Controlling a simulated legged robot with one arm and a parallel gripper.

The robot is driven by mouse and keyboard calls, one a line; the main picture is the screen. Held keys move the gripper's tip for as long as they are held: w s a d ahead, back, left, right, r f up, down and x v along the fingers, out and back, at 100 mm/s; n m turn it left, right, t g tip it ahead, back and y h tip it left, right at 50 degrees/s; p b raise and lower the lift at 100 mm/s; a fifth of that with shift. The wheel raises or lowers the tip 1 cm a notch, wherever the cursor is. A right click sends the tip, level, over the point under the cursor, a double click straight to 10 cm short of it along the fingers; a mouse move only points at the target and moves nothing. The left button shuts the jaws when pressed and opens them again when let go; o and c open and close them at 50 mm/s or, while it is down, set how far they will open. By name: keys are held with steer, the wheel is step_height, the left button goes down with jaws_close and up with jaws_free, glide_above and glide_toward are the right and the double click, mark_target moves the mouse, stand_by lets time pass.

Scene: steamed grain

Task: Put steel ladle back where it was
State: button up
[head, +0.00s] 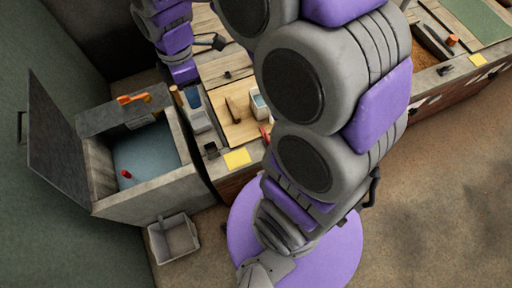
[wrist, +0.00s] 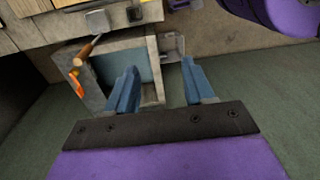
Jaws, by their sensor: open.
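My gripper (wrist: 161,68) is open, with its two blue fingers wide apart and nothing seen between them. In the wrist view it points toward the stone basin (wrist: 98,91) and the small grey tray (wrist: 173,42). I cannot make out the steel ladle for certain in either view. A brown-handled tool (wrist: 86,51) shows at the basin's edge in the wrist view, but its head is unclear. In the head view, my arm covers the middle of the picture and the gripper fingers are not clearly seen.
The basin (head: 185,178) holds bluish water with a small red item (head: 126,174). Its dark lid (head: 58,140) stands open at the left. An orange item (head: 133,99) lies on the rim. The grey tray (head: 174,238) sits on the floor. The counter carries a wooden board (head: 240,131). Floor at right is clear.

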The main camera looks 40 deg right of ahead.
steer(key=s+d+m, duration=0.3)
steer(key=s+m, duration=1.3)
steer(key=s, duration=0.6)
steer(key=shift+g, duration=0.4)
steer(key=shift+a+r, duration=0.1)
